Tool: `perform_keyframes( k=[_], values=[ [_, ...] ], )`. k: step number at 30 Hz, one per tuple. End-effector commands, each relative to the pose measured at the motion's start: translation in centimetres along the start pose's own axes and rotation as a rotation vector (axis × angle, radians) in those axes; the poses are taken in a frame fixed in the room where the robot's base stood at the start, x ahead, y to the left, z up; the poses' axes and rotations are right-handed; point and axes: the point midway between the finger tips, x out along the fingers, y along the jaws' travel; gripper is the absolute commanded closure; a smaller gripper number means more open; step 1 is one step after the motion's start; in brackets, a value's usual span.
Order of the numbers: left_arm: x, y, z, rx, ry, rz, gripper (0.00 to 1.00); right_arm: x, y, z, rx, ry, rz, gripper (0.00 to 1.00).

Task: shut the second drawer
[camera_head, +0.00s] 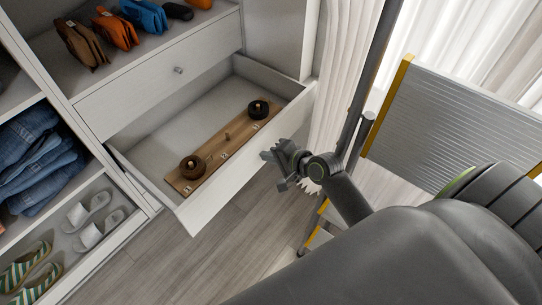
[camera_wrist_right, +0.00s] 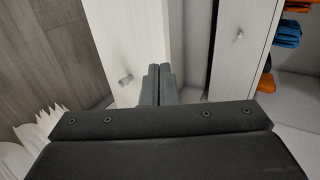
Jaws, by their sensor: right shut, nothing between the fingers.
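The second drawer, the lower one, is pulled out of the white cabinet, and its front panel (camera_head: 240,160) stands well clear of the cabinet. A wooden strip (camera_head: 222,150) with two dark round pieces lies inside it. My right gripper (camera_head: 272,156) is just outside this panel, toward its right part; I cannot tell whether it touches. My left gripper is not in view.
The closed upper drawer (camera_head: 160,85) has a knob. A grey yellow-edged step ladder (camera_head: 450,120) and curtains are on the right. Wooden floor (camera_head: 190,265) lies open in front.

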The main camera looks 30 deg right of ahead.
Motion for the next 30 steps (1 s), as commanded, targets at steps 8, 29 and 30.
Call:
perform_keyframes(
  k=[8, 29, 30],
  values=[
    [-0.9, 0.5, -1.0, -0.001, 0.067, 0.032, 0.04, 5.2, 0.1, 0.0, 0.0, -0.001, -0.002, 1.0],
    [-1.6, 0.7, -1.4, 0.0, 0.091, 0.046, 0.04, 7.0, -0.2, 0.0, -0.002, 0.0, -0.001, 1.0],
    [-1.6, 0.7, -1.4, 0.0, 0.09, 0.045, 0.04, 7.2, -0.4, 0.0, -0.002, 0.0, -0.001, 1.0]
  ],
)
